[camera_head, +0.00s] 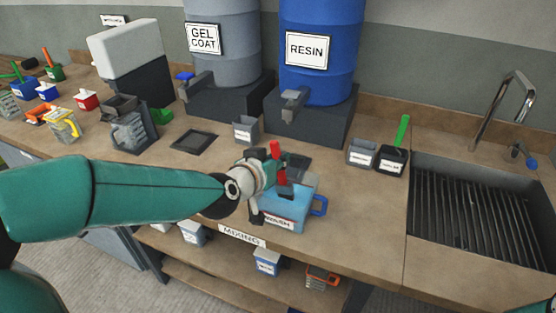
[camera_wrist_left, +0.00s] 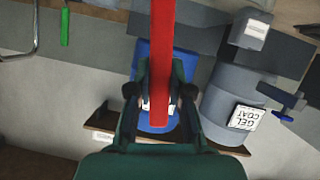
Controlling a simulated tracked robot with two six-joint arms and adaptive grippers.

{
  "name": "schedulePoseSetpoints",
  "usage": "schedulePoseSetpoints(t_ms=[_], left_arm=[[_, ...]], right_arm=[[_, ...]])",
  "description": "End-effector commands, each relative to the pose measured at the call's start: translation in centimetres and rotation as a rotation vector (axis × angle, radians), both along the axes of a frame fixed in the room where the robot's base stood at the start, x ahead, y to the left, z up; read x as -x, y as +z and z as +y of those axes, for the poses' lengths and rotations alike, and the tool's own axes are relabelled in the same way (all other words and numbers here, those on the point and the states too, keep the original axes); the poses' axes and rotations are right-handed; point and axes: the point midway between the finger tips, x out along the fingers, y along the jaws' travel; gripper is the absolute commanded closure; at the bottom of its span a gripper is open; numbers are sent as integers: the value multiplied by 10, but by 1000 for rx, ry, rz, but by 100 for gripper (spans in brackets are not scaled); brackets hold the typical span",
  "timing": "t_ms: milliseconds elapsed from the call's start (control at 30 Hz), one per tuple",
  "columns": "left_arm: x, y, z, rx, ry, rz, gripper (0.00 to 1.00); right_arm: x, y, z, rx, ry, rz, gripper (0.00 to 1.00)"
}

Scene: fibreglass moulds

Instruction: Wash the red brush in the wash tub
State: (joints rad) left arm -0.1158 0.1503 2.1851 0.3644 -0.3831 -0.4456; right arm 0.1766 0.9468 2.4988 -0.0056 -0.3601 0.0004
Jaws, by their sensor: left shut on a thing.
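My left gripper (camera_head: 281,177) is shut on the red brush (camera_head: 275,150), whose red handle stands up from the fingers. In the left wrist view the red handle (camera_wrist_left: 161,65) runs lengthwise between the two fingers (camera_wrist_left: 160,85). The wash tub (camera_head: 292,208) is a light blue box with a white label and a blue side handle, on the front part of the worktop. The gripper is over the tub. The gripper and arm hide part of the tub, and the brush's head is hidden, so I cannot tell how deep it is. My right gripper is not in view.
A grey gel coat drum (camera_head: 222,45) and a blue resin drum (camera_head: 322,55) stand behind on dark stands. Right of the tub are a grey cup (camera_head: 361,152) and a dark holder (camera_head: 391,161) with a green-handled tool (camera_head: 402,130). A sink (camera_head: 480,205) with a grate is further right.

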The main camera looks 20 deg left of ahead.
Motion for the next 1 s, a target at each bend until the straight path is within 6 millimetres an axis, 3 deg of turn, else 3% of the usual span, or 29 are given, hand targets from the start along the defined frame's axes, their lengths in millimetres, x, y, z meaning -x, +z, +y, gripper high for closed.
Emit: schedulePoseSetpoints(t_ms=[1000], left_arm=[[-1, 84, 17, 1, 2, -2, 100]], right_arm=[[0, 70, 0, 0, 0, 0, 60]])
